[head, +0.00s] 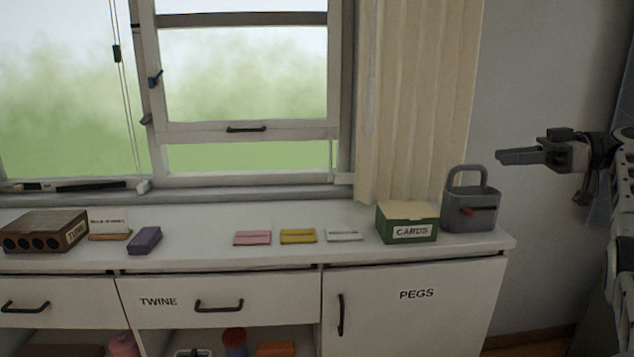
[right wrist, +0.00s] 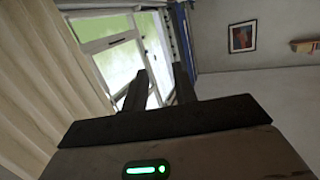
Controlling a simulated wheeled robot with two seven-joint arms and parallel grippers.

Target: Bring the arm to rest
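My right gripper (head: 503,156) is raised at the right of the head view, pointing left, in front of the grey wall and higher than the countertop. In the head view it is seen edge-on, with its fingers overlapping. In the right wrist view its two dark fingers (right wrist: 158,72) stand apart with nothing between them. It touches nothing that I can see. My left gripper is in neither view.
The white counter (head: 190,228) holds a green CARDS box (head: 390,222), a grey caddy (head: 471,210), coloured packets (head: 298,236), a purple block (head: 145,240) and a wooden TWINE box (head: 42,232). A cream curtain (head: 420,100) hangs behind. Space around the right gripper looks clear.

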